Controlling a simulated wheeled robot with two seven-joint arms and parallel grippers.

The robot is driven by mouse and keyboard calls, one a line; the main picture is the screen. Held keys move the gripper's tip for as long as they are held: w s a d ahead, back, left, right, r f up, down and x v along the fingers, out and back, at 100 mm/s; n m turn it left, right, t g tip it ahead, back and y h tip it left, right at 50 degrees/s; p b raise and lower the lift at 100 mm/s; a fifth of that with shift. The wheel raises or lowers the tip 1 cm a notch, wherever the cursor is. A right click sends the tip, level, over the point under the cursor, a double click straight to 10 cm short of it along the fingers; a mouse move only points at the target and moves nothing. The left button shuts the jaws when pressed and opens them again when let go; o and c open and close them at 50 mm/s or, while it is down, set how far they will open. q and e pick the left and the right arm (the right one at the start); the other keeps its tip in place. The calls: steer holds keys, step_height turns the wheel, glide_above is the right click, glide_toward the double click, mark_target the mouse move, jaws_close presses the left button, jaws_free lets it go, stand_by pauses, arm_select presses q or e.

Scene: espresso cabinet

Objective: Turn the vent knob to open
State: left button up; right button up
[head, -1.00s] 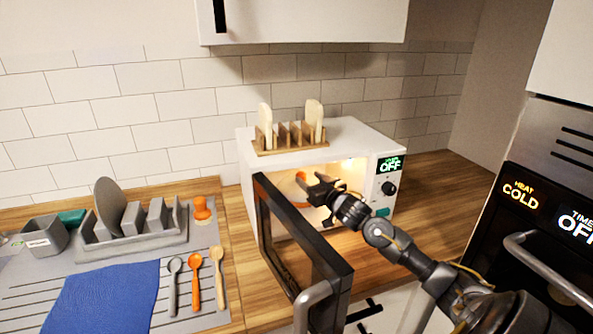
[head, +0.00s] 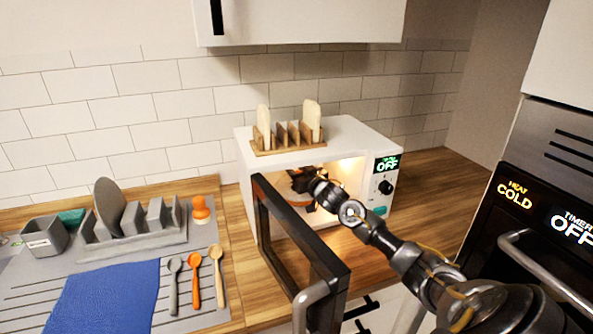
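The white espresso cabinet (head: 352,133) stands on the wooden counter with its dark-framed door (head: 318,262) swung open toward me. Inside its lit cavity an orange part (head: 300,172) shows, partly hidden by my gripper; I take it for the vent knob, but its marking and position cannot be read. My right gripper (head: 303,190) reaches into the cavity from the right, its fingers at the orange part. Whether they touch or close on it cannot be told. A black dial (head: 386,187) sits on the front panel under a display reading OFF. My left gripper is not in view.
A wooden rack (head: 285,146) with two pale slices stands on top of the cabinet. To the left lie a grey drying rack (head: 150,236), a blue cloth (head: 105,297) and three spoons. A dark oven (head: 548,215) with a bar handle stands at the right.

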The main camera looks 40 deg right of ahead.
steer(key=c, duration=0.5)
steer(key=shift+o, duration=0.2)
steer(key=shift+h, duration=0.4)
steer(key=shift+m+g+h, duration=0.3)
steer(key=shift+m+h, duration=0.7)
steer(key=shift+h, duration=0.2)
steer(key=m+g+h, duration=0.1)
steer(key=m+h, duration=0.1)
steer(key=shift+d+h, duration=0.2)
steer(key=shift+h, duration=0.2)
steer(key=shift+s+d+m+g+h, duration=0.1)
steer(key=shift+d+m+g+h, duration=0.05)
steer(key=shift+m+g+h, duration=0.45)
steer(key=shift+s+d+m+g+h, duration=0.1)
steer(key=shift+m+g+h, duration=0.25)
steer(key=shift+h, duration=0.45)
